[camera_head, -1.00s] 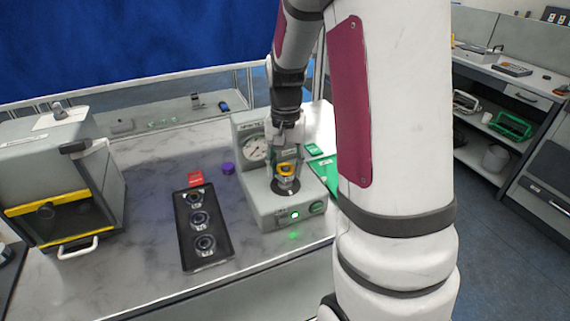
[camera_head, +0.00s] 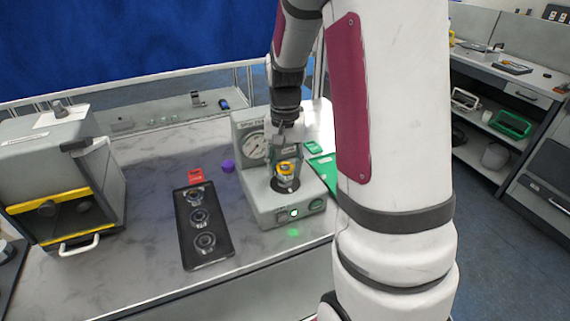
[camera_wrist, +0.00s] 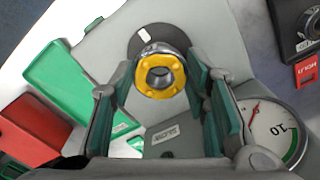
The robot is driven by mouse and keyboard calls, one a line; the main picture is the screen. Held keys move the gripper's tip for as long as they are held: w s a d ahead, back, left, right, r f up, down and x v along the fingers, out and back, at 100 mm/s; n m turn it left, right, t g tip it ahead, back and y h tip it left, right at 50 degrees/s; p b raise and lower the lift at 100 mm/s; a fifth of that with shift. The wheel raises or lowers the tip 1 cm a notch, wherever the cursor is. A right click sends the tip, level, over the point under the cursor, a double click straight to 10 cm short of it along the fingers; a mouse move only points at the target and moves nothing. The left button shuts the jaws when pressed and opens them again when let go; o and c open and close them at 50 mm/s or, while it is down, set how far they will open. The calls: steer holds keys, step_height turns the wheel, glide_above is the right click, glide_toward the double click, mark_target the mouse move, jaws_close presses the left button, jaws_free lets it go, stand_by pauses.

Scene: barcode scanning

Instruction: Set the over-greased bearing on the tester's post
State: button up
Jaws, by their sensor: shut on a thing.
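The bearing (camera_head: 286,168) has a yellow grease ring around its dark bore and a metal body. It is over the round dark post plate (camera_head: 286,185) of the grey tester (camera_head: 265,213). In the wrist view the bearing (camera_wrist: 160,75) sits between the green finger pads of my gripper (camera_wrist: 172,92). My gripper (camera_head: 286,160) is shut on it, coming from above. The tester's dark plate (camera_wrist: 150,42) shows partly behind the bearing. The post itself is hidden, so I cannot tell whether the bearing touches it.
A black tray (camera_head: 187,240) with several bearings and a red card (camera_head: 196,175) lies left of the tester. A purple cap (camera_head: 228,166) is near the gauge (camera_head: 255,146). A green tray (camera_head: 324,168) is right of the tester. A yellow-edged cabinet (camera_head: 60,180) stands far left.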

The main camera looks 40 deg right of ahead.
steer(key=shift+f+b, duration=0.3)
steer(key=shift+f, duration=0.8)
stand_by(0.7)
steer(key=o, duration=1.7)
steer(key=shift+r, duration=0.15)
steer(key=shift+r+p, duration=2.05)
steer(key=shift+r, duration=1.6)
